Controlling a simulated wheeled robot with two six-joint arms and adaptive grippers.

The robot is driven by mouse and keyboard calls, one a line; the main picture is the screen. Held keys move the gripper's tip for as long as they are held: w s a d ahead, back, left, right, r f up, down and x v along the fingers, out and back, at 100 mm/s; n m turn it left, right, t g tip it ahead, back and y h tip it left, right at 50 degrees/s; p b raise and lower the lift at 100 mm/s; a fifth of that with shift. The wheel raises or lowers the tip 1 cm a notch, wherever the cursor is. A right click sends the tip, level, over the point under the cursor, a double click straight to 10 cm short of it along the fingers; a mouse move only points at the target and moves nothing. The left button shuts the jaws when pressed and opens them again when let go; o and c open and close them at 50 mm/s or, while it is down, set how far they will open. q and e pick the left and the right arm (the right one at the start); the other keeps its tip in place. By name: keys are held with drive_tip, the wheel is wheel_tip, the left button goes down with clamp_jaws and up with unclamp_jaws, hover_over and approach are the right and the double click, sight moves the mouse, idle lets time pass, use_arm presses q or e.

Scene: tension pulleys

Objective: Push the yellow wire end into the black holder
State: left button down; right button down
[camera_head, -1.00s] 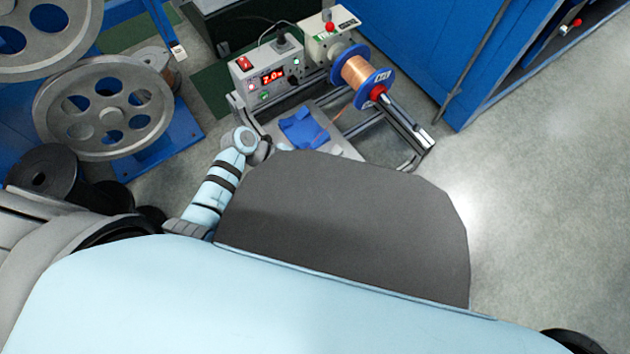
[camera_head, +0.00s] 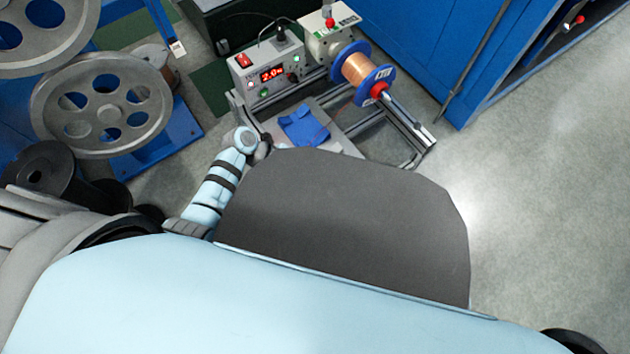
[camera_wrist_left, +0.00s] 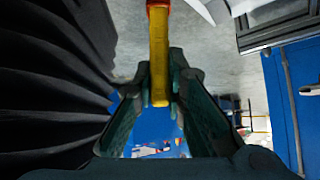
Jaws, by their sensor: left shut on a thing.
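The yellow wire end (camera_wrist_left: 159,58) shows in the left wrist view as a straight yellow bar with a red part at its top. My left gripper (camera_wrist_left: 160,84) is shut on it, with a dark finger on each side. A black ribbed thing (camera_wrist_left: 55,75) fills the left of that view; I cannot tell whether it is the black holder. In the head view my left arm (camera_head: 215,185) reaches up from the lower left, but its gripper cannot be made out. My right gripper is in neither view.
Grey pulley wheels (camera_head: 102,105) and a black spool (camera_head: 45,175) stand at left. A blue cabinet (camera_head: 440,50) stands behind; floor at right is clear.

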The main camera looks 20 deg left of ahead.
use_arm(q)
drive_tip(key=shift+f+b, duration=0.65)
drive_tip(key=shift+f, duration=0.05)
idle(0.8)
idle(0.3)
drive_tip(key=c, duration=1.6)
unclamp_jaws()
drive_tip(key=shift+o, duration=0.2)
drive_tip(key=o, duration=0.4)
drive_tip(key=shift+c, duration=0.2)
drive_tip(key=p+v, duration=0.4)
drive_tip(key=v, duration=0.3)
